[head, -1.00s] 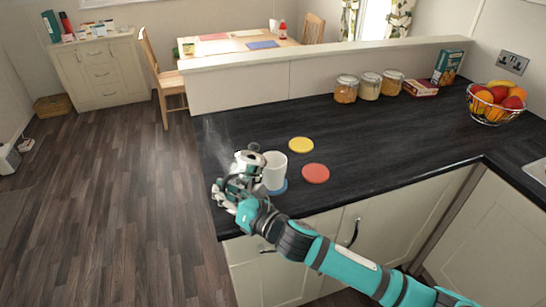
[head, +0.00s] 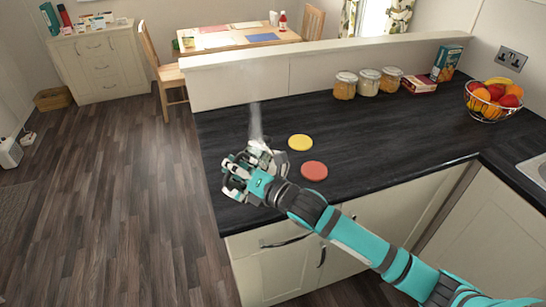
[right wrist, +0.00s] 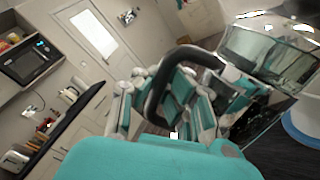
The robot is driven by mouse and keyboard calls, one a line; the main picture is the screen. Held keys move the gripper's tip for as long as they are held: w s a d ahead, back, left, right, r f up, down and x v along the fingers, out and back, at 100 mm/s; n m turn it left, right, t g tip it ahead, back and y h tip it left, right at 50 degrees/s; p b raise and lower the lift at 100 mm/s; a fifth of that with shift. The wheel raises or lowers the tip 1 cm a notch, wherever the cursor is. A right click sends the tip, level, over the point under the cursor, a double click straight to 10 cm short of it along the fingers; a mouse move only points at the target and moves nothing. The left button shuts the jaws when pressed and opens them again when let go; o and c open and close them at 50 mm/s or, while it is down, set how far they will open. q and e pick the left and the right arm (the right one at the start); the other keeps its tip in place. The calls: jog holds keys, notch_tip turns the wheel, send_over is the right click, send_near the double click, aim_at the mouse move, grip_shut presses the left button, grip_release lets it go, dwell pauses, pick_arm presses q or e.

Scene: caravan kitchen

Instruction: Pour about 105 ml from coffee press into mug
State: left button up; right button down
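My right gripper (head: 240,172) is over the near left part of the dark counter. In the right wrist view its fingers (right wrist: 175,110) are closed around the black handle (right wrist: 160,85) of the coffee press. The press's shiny glass and metal body (right wrist: 268,52) shows at the upper right there and looks tilted. In the head view the press is mostly hidden behind my gripper. The white mug (right wrist: 309,116) is cut off at the right edge of the right wrist view, with a blue coaster (right wrist: 300,134) at its base. The mug is hidden in the head view. The liquid level cannot be seen.
A yellow coaster (head: 300,142) and a red coaster (head: 314,171) lie on the counter (head: 370,140) right of my gripper. Jars (head: 368,83), boxes and a fruit basket (head: 493,101) stand farther back. Steam (head: 255,122) rises behind the gripper.

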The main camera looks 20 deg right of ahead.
jog(key=shift+w+d+r+m+p, duration=0.15)
jog(key=shift+r+m+p, duration=0.1)
jog(key=shift+r, duration=0.2)
jog(key=shift+w+d+r+m+p, duration=0.1)
jog(key=shift+r+m+p, duration=0.15)
jog(key=shift+r, duration=0.2)
jog(key=shift+w+d+r+m+p, duration=0.2)
jog(key=shift+r+m+p, duration=0.15)
jog(key=shift+r+m, duration=0.15)
jog(key=shift+d+r, duration=0.1)
jog(key=shift+d, duration=0.05)
jog(key=shift+w+d+r+m+p, duration=0.2)
jog(key=shift+r+m, duration=0.15)
jog(key=shift+m, duration=0.05)
jog(key=shift+w+d+r+m+p, duration=0.2)
jog(key=shift+r+m, duration=0.1)
jog(key=shift+m, duration=0.1)
dwell(1.1)
